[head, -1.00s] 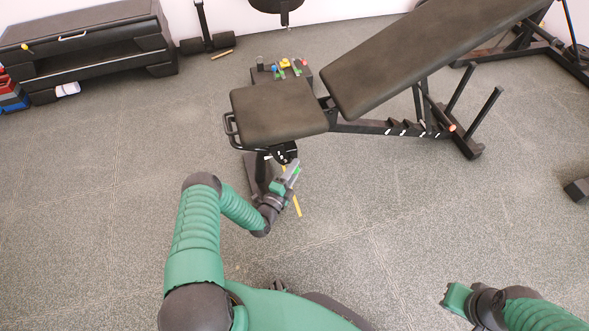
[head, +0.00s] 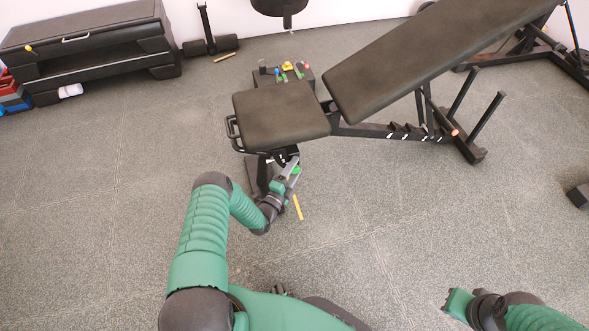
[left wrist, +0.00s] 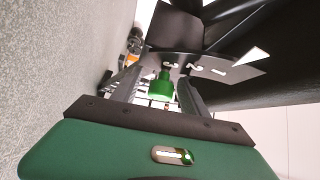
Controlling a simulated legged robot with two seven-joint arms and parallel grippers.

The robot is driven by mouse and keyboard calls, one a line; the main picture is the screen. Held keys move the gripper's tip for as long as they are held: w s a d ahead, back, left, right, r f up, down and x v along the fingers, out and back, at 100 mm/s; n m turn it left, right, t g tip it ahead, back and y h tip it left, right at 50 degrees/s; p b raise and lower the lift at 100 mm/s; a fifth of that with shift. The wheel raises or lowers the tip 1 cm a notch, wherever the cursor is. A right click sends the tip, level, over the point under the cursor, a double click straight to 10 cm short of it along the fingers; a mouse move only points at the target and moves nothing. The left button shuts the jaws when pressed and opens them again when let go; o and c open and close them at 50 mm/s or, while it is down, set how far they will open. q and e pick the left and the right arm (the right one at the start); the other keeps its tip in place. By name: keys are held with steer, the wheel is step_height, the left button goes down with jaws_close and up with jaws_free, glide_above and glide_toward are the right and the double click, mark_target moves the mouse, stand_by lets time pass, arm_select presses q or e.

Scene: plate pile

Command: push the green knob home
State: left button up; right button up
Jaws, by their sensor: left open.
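The green knob (left wrist: 161,87) sits on a dark plate marked with white numbers, under the seat of the weight bench (head: 281,117). In the head view the knob (head: 297,170) is a small green spot beside my left fingertips. My left gripper (head: 289,167) is open at the near end of the bench, below the seat. In the left wrist view the knob shows between its two grey fingers (left wrist: 158,90), with gaps at both sides; I cannot tell whether anything touches. My right gripper (head: 447,302) is at the lower right, away from the bench; its jaw opening is unclear.
The bench's inclined backrest (head: 420,62) and black frame are to the right of the seat. A yellow stick (head: 298,207) lies on the floor near my left gripper. A black box with small coloured items (head: 287,68) stands behind the seat. Open floor lies around.

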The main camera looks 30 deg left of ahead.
arm_select(q)
steer(key=shift+s+d+r+p, duration=0.1)
steer(key=shift+s+p, duration=0.25)
steer(key=shift+s, duration=0.05)
steer(key=s+d+f+p, duration=0.1)
steer(key=s+p, duration=0.5)
steer(key=s, duration=1)
steer(key=shift+f, duration=0.35)
steer(key=shift+d, duration=0.15)
